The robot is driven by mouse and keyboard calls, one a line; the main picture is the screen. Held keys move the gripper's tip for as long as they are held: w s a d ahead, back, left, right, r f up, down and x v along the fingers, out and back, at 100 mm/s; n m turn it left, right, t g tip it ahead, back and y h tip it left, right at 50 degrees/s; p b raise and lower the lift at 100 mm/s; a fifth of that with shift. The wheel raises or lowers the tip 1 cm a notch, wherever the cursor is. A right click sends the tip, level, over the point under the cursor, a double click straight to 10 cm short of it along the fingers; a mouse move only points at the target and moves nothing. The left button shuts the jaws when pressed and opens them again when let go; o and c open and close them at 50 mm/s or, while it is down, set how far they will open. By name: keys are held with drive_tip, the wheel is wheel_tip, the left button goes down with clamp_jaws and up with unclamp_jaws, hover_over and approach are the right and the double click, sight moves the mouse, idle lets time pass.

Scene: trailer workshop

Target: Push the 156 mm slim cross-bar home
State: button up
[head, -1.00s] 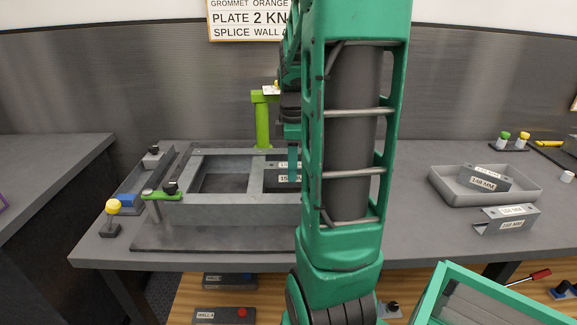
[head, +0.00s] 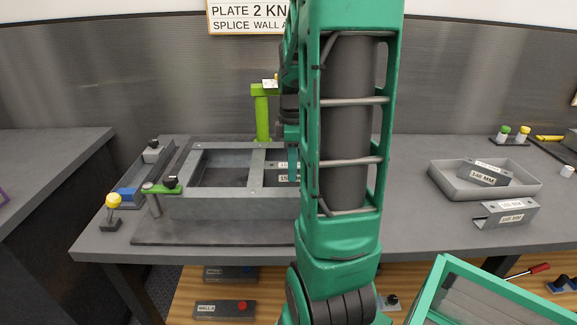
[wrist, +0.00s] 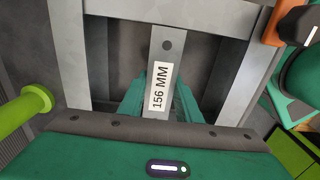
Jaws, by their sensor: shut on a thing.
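The slim cross-bar labelled 156 MM (wrist: 163,60) shows in the wrist view, lying between my gripper's (wrist: 160,92) two green fingers. My gripper is shut on it. The bar's far end reaches the frame's grey rail; I cannot tell whether it touches or is seated. In the head view the bar's labelled part (head: 287,177) shows inside the grey frame (head: 230,207), right of a fixed cross member (head: 256,167). My arm hides the right part of the frame and most of my gripper there.
Green clamps stand at the frame's left corner (head: 160,188) and behind it (head: 262,115). A yellow-knobbed piece (head: 113,202) stands at the bench's left. On the right are a grey tray (head: 460,188) holding a labelled bar and another bar (head: 506,215) outside it. Bench between is clear.

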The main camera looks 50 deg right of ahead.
drive_tip(key=shift+f, duration=0.45)
drive_tip(key=o, duration=1.2)
wheel_tip(320, 180, up, 11)
drive_tip(key=shift+w+f, duration=0.1)
drive_tip(key=shift+f, duration=0.05)
drive_tip(key=s+a+f+m, duration=0.1)
drive_tip(key=s+a+m, duration=0.1)
drive_tip(key=a, duration=0.1)
drive_tip(key=s+a+m, duration=0.2)
drive_tip(key=a+m, duration=0.1)
drive_tip(key=s+a+f+m, duration=0.1)
drive_tip(key=s+a+m, duration=0.1)
drive_tip(key=a, duration=0.2)
drive_tip(key=shift+s+a+f+m, duration=0.1)
drive_tip(key=shift+s+f+m, duration=0.2)
drive_tip(key=shift+s, duration=0.05)
drive_tip(key=s+a+f+m, duration=0.4)
drive_tip(key=s+a+m, duration=0.2)
drive_tip(key=s, duration=0.1)
drive_tip(key=shift+m, duration=0.4)
